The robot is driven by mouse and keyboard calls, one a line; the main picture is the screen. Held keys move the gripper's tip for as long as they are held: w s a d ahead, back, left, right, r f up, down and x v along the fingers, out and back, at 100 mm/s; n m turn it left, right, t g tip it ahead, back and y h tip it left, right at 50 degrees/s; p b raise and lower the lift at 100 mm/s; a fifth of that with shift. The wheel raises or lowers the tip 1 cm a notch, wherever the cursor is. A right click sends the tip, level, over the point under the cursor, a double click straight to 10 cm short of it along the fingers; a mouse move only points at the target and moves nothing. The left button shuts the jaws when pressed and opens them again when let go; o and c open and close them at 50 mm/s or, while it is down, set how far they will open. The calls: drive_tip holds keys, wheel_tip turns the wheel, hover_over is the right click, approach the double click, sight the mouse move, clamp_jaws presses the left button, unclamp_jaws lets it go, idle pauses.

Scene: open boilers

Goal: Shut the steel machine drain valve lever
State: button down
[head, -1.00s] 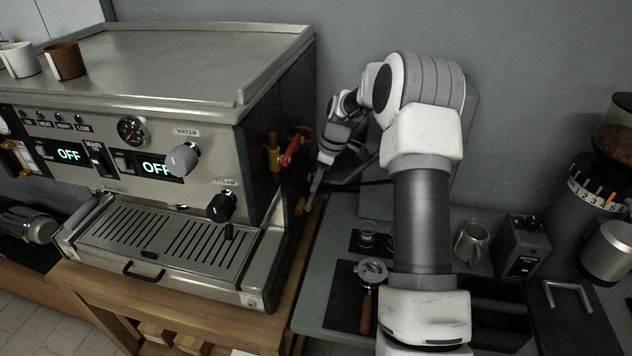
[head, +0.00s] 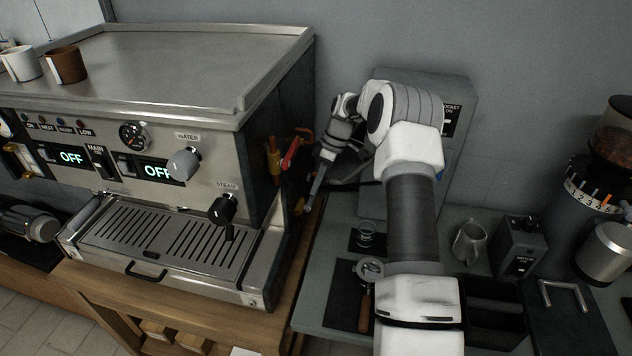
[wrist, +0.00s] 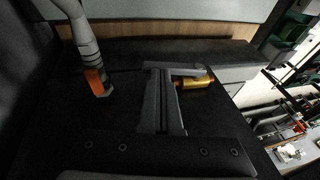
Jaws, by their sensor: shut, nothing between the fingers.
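The steel machine (head: 170,110) fills the left of the head view. On its dark right side a brass valve (head: 271,160) carries a red lever (head: 291,152). Lower on that side is a small orange-brass part (head: 299,206); I cannot tell for certain whether it is the drain valve. My gripper (head: 308,206) is shut and points down beside that part. In the wrist view my shut gripper (wrist: 159,70) is beside a brass fitting (wrist: 194,82) with a grey bar (wrist: 187,71) at it. Whether they touch is unclear, and the lever's angle is hard to read.
A grey, orange-ended part (wrist: 95,80) stands at left in the wrist view. To the right of the machine, a counter holds a portafilter (head: 369,271), a pitcher (head: 470,243) and a grinder (head: 607,165). Only a narrow gap separates machine and counter.

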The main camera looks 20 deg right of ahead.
wheel_tip(320, 180, down, 8)
drive_tip(key=s+a+g+b, duration=0.1)
drive_tip(key=b, duration=0.5)
drive_tip(key=shift+s+y, duration=0.3)
drive_tip(key=shift+y, duration=0.1)
drive_tip(key=shift+a+f, duration=0.15)
drive_tip(key=shift+f, duration=0.05)
idle(0.5)
idle(0.4)
